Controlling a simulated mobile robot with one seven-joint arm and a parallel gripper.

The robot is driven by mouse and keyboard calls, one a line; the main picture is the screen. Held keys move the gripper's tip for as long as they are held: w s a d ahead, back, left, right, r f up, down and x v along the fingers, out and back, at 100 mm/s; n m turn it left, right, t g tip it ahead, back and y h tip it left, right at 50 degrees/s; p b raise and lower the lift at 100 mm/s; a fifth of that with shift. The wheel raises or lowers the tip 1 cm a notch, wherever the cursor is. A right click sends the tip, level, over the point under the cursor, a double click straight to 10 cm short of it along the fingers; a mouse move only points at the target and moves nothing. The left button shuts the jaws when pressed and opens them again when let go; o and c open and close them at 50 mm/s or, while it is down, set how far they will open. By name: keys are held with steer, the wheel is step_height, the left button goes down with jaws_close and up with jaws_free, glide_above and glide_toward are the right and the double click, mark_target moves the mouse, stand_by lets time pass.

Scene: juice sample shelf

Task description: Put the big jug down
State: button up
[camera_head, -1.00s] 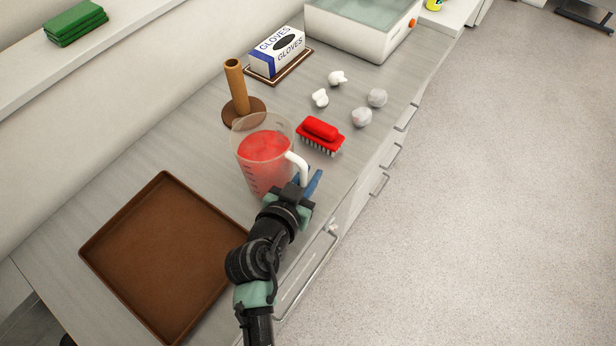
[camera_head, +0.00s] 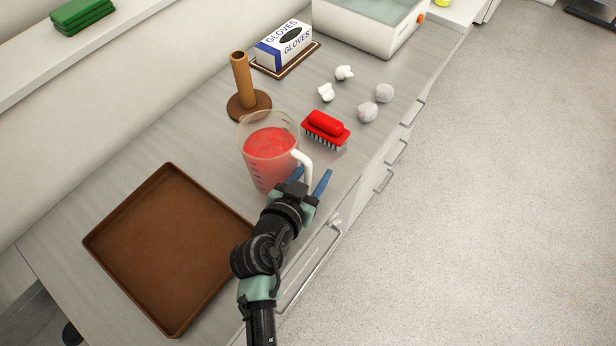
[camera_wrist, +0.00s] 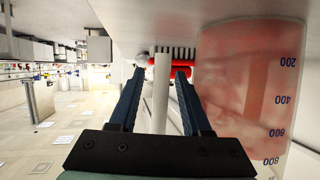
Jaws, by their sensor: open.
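The big jug (camera_head: 268,158) is clear with red liquid in it and a white handle (camera_head: 303,160) on its right side. It stands upright on the grey counter. My gripper (camera_head: 310,180) is open at the handle, with one blue finger on each side of it. In the wrist view the handle (camera_wrist: 161,95) passes between the two spread fingers (camera_wrist: 157,100), with a gap showing beside it. The jug's wall with its blue marks (camera_wrist: 250,85) fills the right of that view.
A red brush (camera_head: 326,129) lies just behind the jug, and a brown holder with an upright post (camera_head: 241,80) stands behind left. A brown tray (camera_head: 170,245) lies at front left. Crumpled white and grey balls (camera_head: 368,112), a glove box (camera_head: 285,46) and a white basin (camera_head: 385,35) are farther back.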

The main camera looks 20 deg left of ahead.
steer(key=b+v, duration=0.2)
steer(key=v, duration=1)
steer(key=w+d+r+t, duration=0.15)
steer(key=w+r, duration=0.25)
steer(key=r, duration=0.4)
steer(key=w+d+r+t+y, duration=0.1)
steer(key=w+r+t, duration=0.15)
steer(key=r, duration=0.65)
steer(key=w+d+r+t, duration=0.2)
steer(key=w+r, duration=0.2)
steer(key=r, duration=0.4)
steer(key=s+d+r+t, duration=0.2)
steer(key=s+r, duration=0.1)
steer(key=r, duration=0.6)
steer(key=s+d+r+n+t, duration=0.1)
steer(key=s+d+r+t, duration=0.1)
steer(key=r, duration=0.8)
steer(key=s+d+r+n+t, duration=0.1)
steer(key=s+r+t, duration=0.3)
steer(key=r, duration=0.5)
steer(key=shift+d+r+y, duration=0.15)
steer(key=shift+d+y, duration=0.15)
steer(key=shift+d, duration=0.45)
steer(key=shift+a, duration=0.1)
